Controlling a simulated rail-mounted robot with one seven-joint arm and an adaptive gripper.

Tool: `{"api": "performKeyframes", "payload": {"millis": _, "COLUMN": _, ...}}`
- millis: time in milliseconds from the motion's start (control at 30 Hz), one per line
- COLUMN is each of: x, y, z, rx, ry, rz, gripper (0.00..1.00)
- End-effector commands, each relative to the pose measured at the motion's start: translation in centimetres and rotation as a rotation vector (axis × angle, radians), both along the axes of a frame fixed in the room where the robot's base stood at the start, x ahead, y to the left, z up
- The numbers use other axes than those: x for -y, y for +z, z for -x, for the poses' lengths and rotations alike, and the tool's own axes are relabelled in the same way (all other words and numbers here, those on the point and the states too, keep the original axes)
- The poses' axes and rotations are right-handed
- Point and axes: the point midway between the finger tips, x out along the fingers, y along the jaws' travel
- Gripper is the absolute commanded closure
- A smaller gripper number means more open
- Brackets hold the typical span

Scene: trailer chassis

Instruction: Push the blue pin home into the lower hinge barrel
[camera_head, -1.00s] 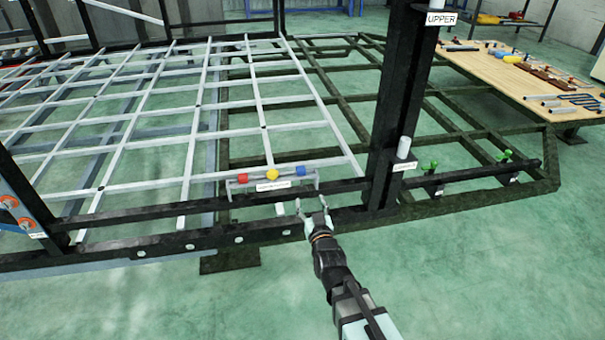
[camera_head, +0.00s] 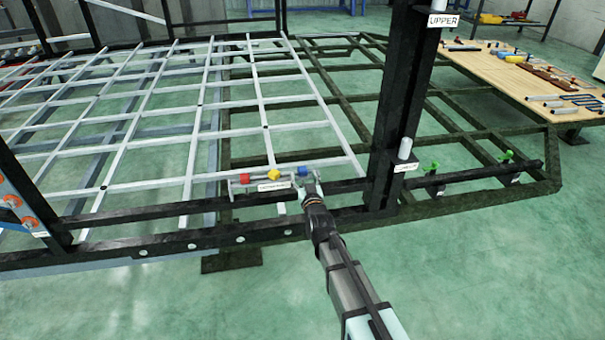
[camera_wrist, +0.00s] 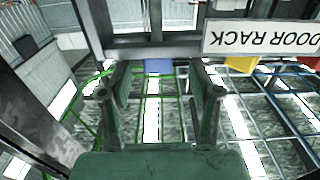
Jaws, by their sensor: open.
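The blue pin (camera_head: 303,170) sits at the right end of the small door rack (camera_head: 233,190). In the wrist view the blue pin (camera_wrist: 158,66) shows beyond my fingertips, between the two fingers. My gripper (camera_head: 309,186) is open and empty, close in front of the blue pin; I cannot tell whether it touches. My fingers also frame the pin in the wrist view (camera_wrist: 160,88). The white lower hinge barrel (camera_head: 405,149) is on the black post, right of my gripper, above a small label too small to read.
A red pin (camera_head: 243,178) and a yellow pin (camera_head: 273,174) are left of the blue one. The black post (camera_head: 400,95) rises to the right, with an UPPER label. Black rails run below the rack. A wooden tool table (camera_head: 505,75) stands at far right.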

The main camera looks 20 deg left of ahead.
Motion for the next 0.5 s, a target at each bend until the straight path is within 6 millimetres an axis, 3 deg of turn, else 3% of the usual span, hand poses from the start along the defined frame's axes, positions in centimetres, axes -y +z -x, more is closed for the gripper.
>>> {"api": "performKeyframes", "payload": {"millis": 200, "x": -1.6, "y": -0.1, "z": -3.0, "rx": 0.001, "ry": 0.000, "rz": -0.001, "gripper": 0.38}}
{"api": "performKeyframes", "payload": {"millis": 500, "x": -1.9, "y": -0.1, "z": -3.4, "rx": 0.000, "ry": 0.000, "rz": 0.000, "gripper": 0.38}}
